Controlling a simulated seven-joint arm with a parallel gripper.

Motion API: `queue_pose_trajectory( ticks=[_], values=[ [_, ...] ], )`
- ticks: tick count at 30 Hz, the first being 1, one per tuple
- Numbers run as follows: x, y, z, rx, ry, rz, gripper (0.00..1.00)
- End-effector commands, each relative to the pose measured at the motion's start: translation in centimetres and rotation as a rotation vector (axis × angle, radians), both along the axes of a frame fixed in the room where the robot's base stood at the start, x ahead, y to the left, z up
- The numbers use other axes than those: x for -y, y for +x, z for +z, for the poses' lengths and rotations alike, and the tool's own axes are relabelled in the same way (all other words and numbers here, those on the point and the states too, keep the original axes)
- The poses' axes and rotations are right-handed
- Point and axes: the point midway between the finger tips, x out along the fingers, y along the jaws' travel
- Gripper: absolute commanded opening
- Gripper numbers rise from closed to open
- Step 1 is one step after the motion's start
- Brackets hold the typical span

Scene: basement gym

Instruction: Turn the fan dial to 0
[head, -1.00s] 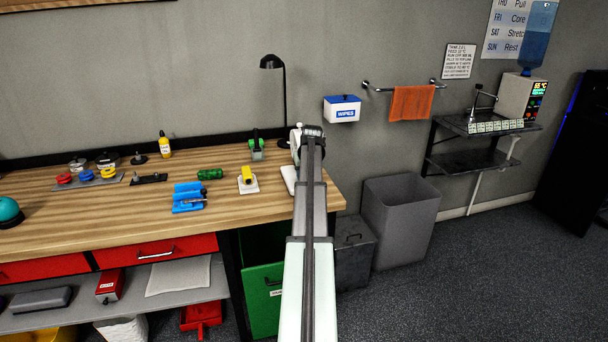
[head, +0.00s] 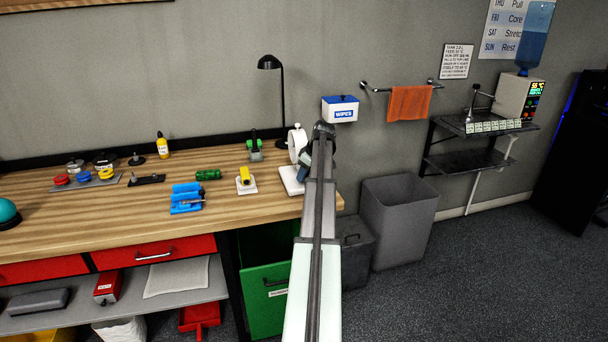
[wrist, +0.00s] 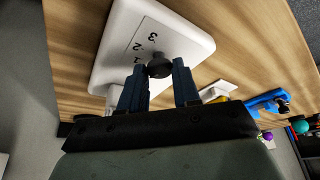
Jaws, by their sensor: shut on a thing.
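The fan stands at the right end of the wooden workbench. Its round white head (head: 295,141) and white base (head: 290,181) show in the head view, partly hidden by my arm. In the wrist view the white base (wrist: 186,36) carries the printed numbers 3, 2 and 1, and a mark near my left finger is partly covered. The black fan dial (wrist: 159,66) sits between my blue fingertips. My gripper (wrist: 160,76) is shut on the dial. In the head view the dial is hidden behind my gripper (head: 304,173).
A yellow item on a white plate (head: 246,183) and a blue holder (head: 186,198) stand left of the fan. A black lamp (head: 271,63) and a green device (head: 255,148) are behind. A grey bin (head: 398,222) stands right of the bench.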

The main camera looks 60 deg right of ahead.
Motion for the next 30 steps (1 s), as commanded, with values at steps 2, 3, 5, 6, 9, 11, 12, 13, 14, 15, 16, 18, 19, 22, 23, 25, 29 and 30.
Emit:
queue_pose_trajectory(
  ticks=[2,3,5,6,9,11,12,13,14,15,16,18,19,22,23,25,29,30],
  values=[
    [0.08,-0.03,-0.04,-0.002,0.000,0.014,0.01],
    [0.07,-0.03,-0.04,-0.002,0.001,0.020,0.01],
    [0.06,-0.03,-0.04,-0.002,0.000,0.026,0.01],
    [0.05,-0.03,-0.04,-0.002,0.000,0.029,0.01],
    [0.04,-0.04,-0.05,-0.002,0.000,0.031,0.01],
    [0.03,-0.04,-0.05,-0.002,0.000,0.031,0.01],
    [0.03,-0.04,-0.05,-0.002,0.000,0.031,0.01],
    [0.03,-0.04,-0.05,-0.002,0.000,0.031,0.01],
    [0.03,-0.05,-0.05,-0.002,0.000,0.031,0.01],
    [0.03,-0.05,-0.05,-0.002,0.000,0.031,0.01],
    [0.03,-0.04,-0.05,-0.002,0.000,0.031,0.01],
    [0.03,-0.05,-0.05,-0.002,0.000,0.030,0.34],
    [0.03,-0.05,-0.05,-0.002,0.000,0.030,0.37],
    [0.03,-0.03,-0.03,-0.002,0.000,0.030,0.47],
    [0.03,-0.03,-0.03,-0.001,0.000,0.030,0.50],
    [0.03,-0.02,-0.03,-0.001,0.000,0.030,0.56],
    [0.03,-0.02,-0.02,-0.001,0.000,0.030,0.57],
    [0.03,-0.02,-0.02,-0.001,0.000,0.030,0.57]
  ],
)
